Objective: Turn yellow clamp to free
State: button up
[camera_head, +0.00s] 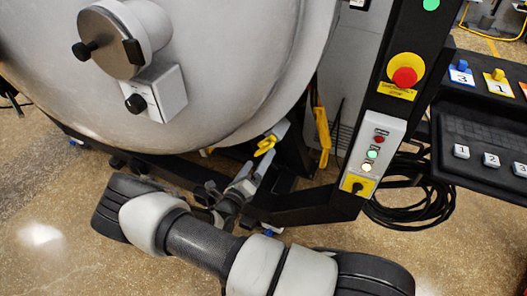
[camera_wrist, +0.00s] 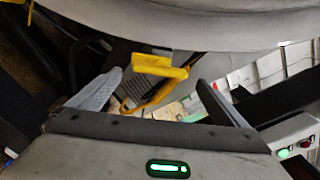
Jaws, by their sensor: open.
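The yellow clamp (camera_head: 265,145) sits low at the rim of the big grey furnace door. In the wrist view it appears as a yellow block (camera_wrist: 158,66) with a thin yellow strip angling down to the left. My gripper (camera_wrist: 160,90) is open, with one finger on each side of the clamp in that view. The clamp lies across the gap near the fingertips. I see no finger closed on it, and contact is not clear. In the head view my arm partly hides the gripper, just below the clamp.
A second yellow handle (camera_head: 322,137) hangs to the right. The furnace door (camera_head: 200,100) curves above my gripper. A control post with a red emergency stop (camera_head: 404,77) and a button box (camera_head: 372,150) stands right. Black cables (camera_head: 410,205) lie coiled on the floor.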

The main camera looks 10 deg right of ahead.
jog(key=v, duration=1)
jog(key=shift+s+a+p, duration=0.2)
jog(key=shift+s+p, duration=0.1)
jog(key=shift+p, duration=0.1)
